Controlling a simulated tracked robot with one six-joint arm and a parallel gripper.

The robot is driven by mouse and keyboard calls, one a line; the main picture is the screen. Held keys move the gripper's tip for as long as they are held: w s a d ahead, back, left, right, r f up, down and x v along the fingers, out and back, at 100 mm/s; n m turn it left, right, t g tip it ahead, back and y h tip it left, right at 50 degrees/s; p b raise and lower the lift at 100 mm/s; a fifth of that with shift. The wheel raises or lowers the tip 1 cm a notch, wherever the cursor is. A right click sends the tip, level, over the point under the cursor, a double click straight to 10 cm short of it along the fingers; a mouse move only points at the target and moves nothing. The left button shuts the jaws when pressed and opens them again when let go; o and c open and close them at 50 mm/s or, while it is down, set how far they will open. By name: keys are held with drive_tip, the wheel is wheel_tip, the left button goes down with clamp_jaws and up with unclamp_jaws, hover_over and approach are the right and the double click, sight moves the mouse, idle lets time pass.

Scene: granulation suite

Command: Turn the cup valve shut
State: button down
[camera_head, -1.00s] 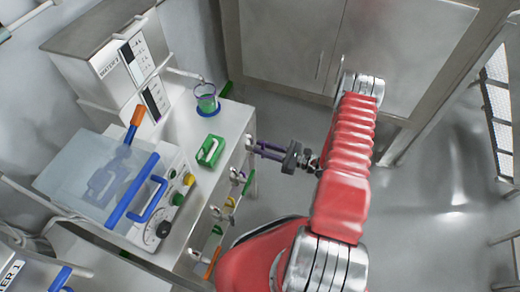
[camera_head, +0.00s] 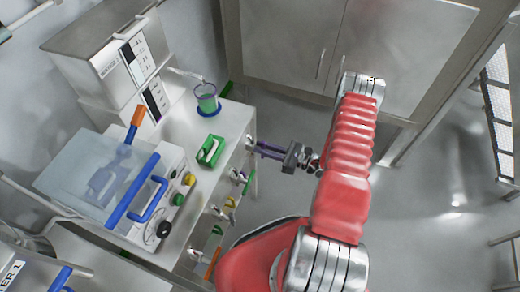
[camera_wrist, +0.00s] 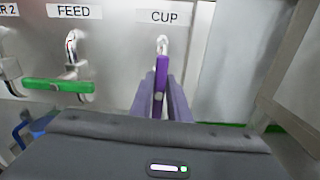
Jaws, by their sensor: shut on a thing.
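The cup valve has a purple handle (camera_wrist: 161,76) below the CUP label (camera_wrist: 164,16) in the wrist view. The handle stands roughly in line with the metal pipe above it. My gripper (camera_wrist: 160,100) is shut on the handle, with a finger on each side; the fingers hide part of it. In the head view my gripper (camera_head: 270,150) reaches from the right to the bench's front face. A clear cup (camera_head: 207,98) with green liquid stands under a spout on the bench.
A green FEED handle (camera_wrist: 58,85) lies crosswise to the left of the cup valve. More valves line the bench front in the head view. A green block (camera_head: 210,150) and a lidded machine (camera_head: 100,180) stand on the bench. Floor (camera_head: 430,215) at right is clear.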

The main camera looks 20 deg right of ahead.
drive_tip(key=shift+f+m, duration=0.1)
drive_tip(key=shift+m, duration=0.3)
drive_tip(key=m, duration=0.3)
drive_tip(key=shift+w+d+m, duration=0.1)
drive_tip(key=shift+d+m, duration=0.1)
drive_tip(key=shift+m, duration=0.1)
drive_tip(key=shift+w+d+f+m, duration=0.1)
drive_tip(key=shift+m, duration=1.05)
drive_tip(key=shift+w+d+f+m, duration=0.1)
drive_tip(key=shift+m, duration=1.05)
drive_tip(key=shift+w+d+f+m, duration=0.1)
drive_tip(key=shift+f+m, duration=0.1)
drive_tip(key=shift+m, duration=1.9)
drive_tip(key=shift+f+m, duration=0.15)
drive_tip(key=shift+m, duration=1.95)
drive_tip(key=c, duration=1.7)
unclamp_jaws()
